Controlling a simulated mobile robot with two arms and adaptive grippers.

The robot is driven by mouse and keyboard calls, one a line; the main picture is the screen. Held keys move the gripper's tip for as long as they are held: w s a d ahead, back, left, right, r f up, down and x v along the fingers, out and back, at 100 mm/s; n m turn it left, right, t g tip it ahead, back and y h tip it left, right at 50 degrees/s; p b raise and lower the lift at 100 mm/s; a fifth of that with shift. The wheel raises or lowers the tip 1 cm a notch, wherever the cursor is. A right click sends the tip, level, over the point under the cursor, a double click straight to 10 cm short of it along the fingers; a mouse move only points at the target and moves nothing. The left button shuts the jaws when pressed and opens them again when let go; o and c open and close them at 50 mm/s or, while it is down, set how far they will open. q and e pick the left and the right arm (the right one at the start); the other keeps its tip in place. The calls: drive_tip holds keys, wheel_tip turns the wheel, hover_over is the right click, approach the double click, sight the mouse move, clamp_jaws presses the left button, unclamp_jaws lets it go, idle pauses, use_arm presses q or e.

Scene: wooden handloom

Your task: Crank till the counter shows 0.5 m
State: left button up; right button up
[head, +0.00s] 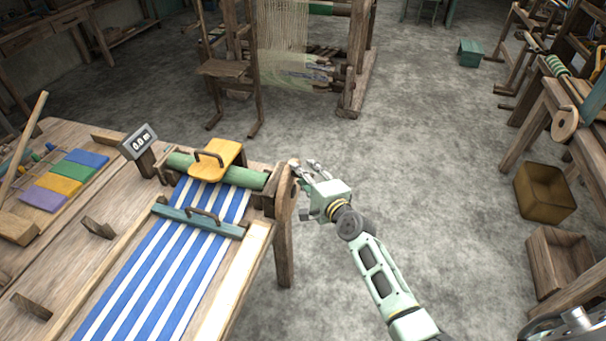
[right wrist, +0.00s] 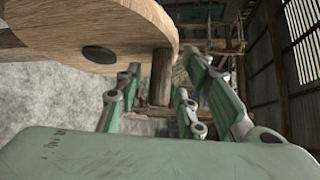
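The counter (head: 141,140) stands on a post at the back of the table and seems to read 0.0 m. The crank is a round wooden disc (right wrist: 90,28) with a peg handle (right wrist: 161,78), at the right end of the green roller (head: 240,176). My right gripper (head: 305,166) is at the crank. In the right wrist view its fingers (right wrist: 165,85) stand apart on either side of the peg, with a gap visible on the right. Blue-and-white striped cloth (head: 165,265) runs from the roller toward the front. My left gripper is not in view.
A yellow handled block (head: 216,160) sits over the roller, and a teal handled bar (head: 198,221) lies across the cloth. A large loom (head: 290,60) stands behind. The floor right of my arm is clear up to the crates (head: 545,192).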

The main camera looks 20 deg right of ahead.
drive_tip(key=shift+w+a+f, duration=0.1)
drive_tip(key=shift+w, duration=0.55)
drive_tip(key=shift+c, duration=0.5)
drive_tip(key=shift+s, duration=0.1)
drive_tip(key=c, duration=0.7)
drive_tip(key=shift+f, duration=0.15)
clamp_jaws()
